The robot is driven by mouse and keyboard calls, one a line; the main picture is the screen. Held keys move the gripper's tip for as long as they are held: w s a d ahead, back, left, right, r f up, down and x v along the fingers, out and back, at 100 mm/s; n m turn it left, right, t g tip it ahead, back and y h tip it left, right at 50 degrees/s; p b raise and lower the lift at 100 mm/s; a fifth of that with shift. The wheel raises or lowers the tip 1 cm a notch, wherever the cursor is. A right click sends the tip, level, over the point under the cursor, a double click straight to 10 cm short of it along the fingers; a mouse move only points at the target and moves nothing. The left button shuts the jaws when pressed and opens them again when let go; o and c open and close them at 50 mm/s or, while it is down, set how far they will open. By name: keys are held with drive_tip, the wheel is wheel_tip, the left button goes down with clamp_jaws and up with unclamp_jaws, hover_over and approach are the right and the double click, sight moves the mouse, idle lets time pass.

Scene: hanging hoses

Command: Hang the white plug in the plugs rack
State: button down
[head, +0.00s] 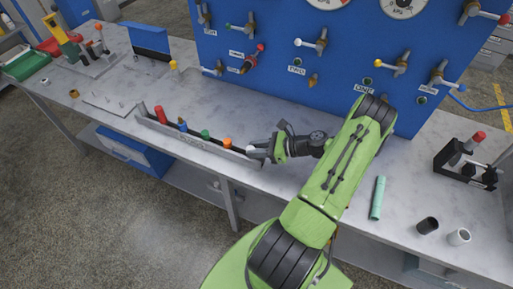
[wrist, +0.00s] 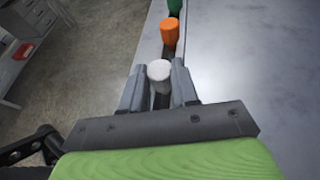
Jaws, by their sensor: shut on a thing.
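The plugs rack (head: 180,137) is a long, low grey rack along the front edge of the bench. Red, blue, green and orange plugs stand in it in a row. My gripper (head: 262,152) is at the rack's right end, past the orange plug (head: 228,143). In the wrist view my gripper (wrist: 159,88) is shut on the white plug (wrist: 159,70), which sits between its fingers, in line with the orange plug (wrist: 170,33). The plug's lower end is hidden, so I cannot tell whether it is seated in the rack.
A blue panel (head: 290,60) with several valves and gauges stands behind the bench. A teal cylinder (head: 377,198), a black cup (head: 428,226) and a white cup (head: 459,237) are to the right of my arm. A black rack (head: 465,165) is at far right. The bench's middle is clear.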

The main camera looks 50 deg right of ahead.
drive_tip(key=shift+f, duration=0.25)
drive_tip(key=c, duration=0.8)
unclamp_jaws()
drive_tip(key=v, duration=1.5)
drive_tip(key=shift+s+d+r, duration=0.15)
drive_tip(key=shift+s, duration=0.15)
